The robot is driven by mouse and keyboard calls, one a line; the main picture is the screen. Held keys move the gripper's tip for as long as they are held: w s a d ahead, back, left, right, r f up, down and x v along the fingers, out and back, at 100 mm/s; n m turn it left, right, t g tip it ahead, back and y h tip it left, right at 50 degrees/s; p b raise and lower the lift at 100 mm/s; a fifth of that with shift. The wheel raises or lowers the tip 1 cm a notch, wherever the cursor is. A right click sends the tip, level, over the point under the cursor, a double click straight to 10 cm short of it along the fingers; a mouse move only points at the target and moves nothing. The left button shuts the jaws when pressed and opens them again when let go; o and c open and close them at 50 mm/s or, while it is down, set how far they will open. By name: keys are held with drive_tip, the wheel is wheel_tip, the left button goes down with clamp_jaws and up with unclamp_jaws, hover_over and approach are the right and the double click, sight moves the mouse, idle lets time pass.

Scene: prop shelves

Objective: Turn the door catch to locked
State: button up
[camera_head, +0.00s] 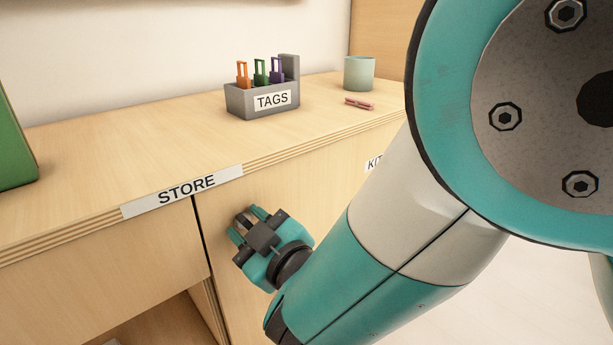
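My gripper (244,221) is at the cupboard front below the STORE label, close to the door (235,290) just right of a dark vertical gap. Its two teal fingers are apart and point at the door. A small grey-brown piece (242,217) shows between them; it may be the door catch. The gripper body hides most of it, so I cannot tell which way it is turned. I cannot tell whether the fingers press on it.
The STORE label (186,189) is on the counter's front edge. On the counter (150,130) stand a grey TAGS box (236,101) with coloured tags, a pale green cup (359,73), a small pink item (359,103) and a green object (12,150). An open compartment (160,325) is at lower left.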

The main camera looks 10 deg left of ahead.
clamp_jaws()
drive_tip(key=n, duration=0.6)
drive_tip(key=shift+s+a+n+p, duration=0.1)
drive_tip(key=shift+n+p, duration=0.2)
drive_tip(key=n, duration=0.5)
drive_tip(key=shift+f+n+p, duration=0.15)
drive_tip(key=shift+n+p, duration=0.15)
drive_tip(key=shift+p, duration=0.1)
idle(0.5)
